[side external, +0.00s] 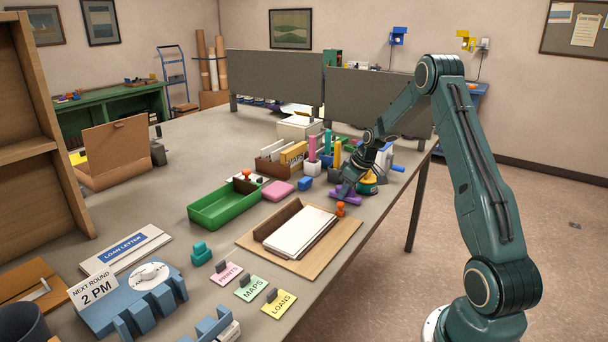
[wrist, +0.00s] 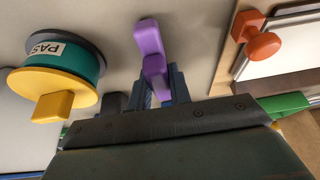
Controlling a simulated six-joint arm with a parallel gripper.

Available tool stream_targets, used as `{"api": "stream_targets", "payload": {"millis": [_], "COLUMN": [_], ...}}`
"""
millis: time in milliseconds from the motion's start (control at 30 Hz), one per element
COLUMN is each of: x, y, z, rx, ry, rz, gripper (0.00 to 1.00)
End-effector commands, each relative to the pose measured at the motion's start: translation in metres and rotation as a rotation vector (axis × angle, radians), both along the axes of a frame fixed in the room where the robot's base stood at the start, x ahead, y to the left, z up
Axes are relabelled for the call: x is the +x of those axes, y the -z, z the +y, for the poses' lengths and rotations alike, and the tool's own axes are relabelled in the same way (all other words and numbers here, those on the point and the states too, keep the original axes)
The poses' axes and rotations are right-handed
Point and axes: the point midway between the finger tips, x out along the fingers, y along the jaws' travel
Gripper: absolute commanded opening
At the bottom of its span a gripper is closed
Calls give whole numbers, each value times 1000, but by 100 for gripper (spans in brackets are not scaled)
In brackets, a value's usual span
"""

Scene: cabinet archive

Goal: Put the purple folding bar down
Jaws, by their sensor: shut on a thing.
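The purple folding bar (side external: 345,195) is low over the grey table, or on it, to the right of the paper tray's back corner. In the wrist view the purple bar (wrist: 151,48) stands out between the fingers of my gripper (wrist: 160,85). My gripper (side external: 350,184) is shut on it and points down at the table. The fingers cover part of the bar. I cannot tell whether the bar touches the tabletop.
A yellow and teal tape reel (wrist: 60,75) is close to the left of my gripper in the wrist view. An orange knob (wrist: 263,45) is on the paper tray (side external: 330,255) to the right.

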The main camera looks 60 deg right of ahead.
Motion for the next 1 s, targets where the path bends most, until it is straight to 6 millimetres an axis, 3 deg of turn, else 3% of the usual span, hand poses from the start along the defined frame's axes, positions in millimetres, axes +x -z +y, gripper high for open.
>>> {"api": "stream_targets", "payload": {"millis": [433,467,533,1000], "x": [0,0,0,0], "y": [4,4,4,-1], "z": [0,0,0,0], "rx": [-1,-1,-1,-1], "ry": [0,0,0,0], "rz": [-1,-1,-1,-1], "gripper": [0,26,39,42]}}
